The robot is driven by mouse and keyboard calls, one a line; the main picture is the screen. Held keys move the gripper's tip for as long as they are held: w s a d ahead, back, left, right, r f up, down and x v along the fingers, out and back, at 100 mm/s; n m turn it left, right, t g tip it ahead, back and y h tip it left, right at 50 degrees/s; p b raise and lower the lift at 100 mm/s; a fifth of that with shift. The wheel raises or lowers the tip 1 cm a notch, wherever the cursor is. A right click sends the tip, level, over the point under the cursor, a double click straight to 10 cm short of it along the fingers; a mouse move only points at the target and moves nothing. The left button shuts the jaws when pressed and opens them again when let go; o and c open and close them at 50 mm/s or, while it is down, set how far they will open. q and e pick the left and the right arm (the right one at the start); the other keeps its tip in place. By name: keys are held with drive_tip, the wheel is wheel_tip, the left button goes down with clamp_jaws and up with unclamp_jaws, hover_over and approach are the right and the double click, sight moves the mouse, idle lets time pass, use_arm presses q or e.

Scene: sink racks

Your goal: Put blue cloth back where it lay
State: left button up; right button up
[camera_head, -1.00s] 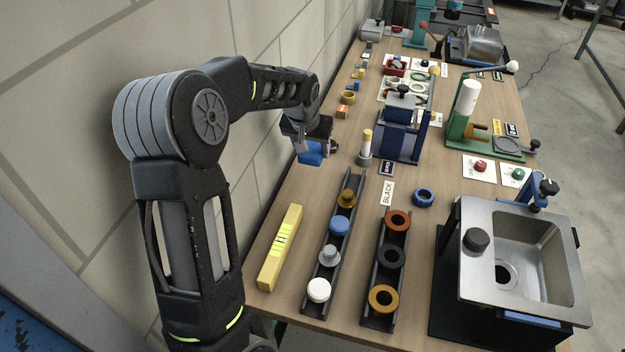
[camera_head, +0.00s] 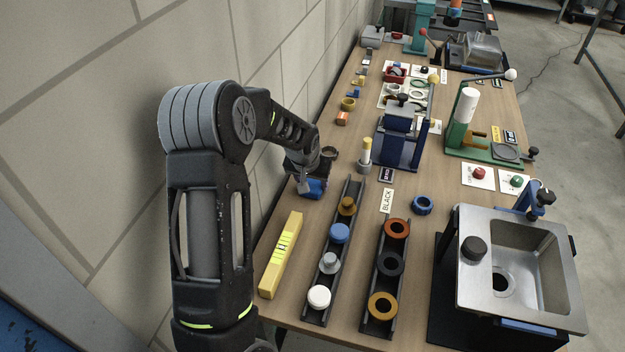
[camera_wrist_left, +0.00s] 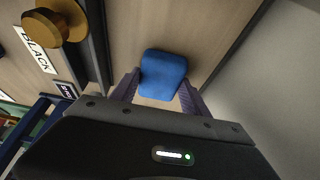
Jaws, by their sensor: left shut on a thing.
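The blue cloth (camera_head: 313,188) is between the fingers of my left gripper (camera_head: 308,186), over the left edge of the table near the wall. In the left wrist view the blue cloth (camera_wrist_left: 163,75) shows as a rounded block with the two purple fingers (camera_wrist_left: 157,92) at its sides. The left gripper is shut on it. I cannot tell whether the cloth touches the table top. My right gripper is not in view.
A yellow level (camera_head: 281,254) lies in front of the gripper. A black rack (camera_head: 336,235) with several stoppers stands just right of it. The metal sink (camera_head: 525,265) is at the right front.

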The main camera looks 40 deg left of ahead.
use_arm(q)
drive_tip(key=shift+f, duration=0.2)
drive_tip(key=o, duration=1.2)
drive_tip(key=shift+r, duration=0.1)
drive_tip(key=shift+r, duration=0.35)
drive_tip(key=b+v, duration=0.1)
drive_tip(key=v, duration=1)
drive_tip(key=shift+s+d+r+b, duration=0.1)
drive_tip(key=shift+s+r+b, duration=0.15)
drive_tip(key=shift+b, duration=0.1)
drive_tip(key=shift+d+f, duration=0.1)
drive_tip(key=shift+f, duration=0.05)
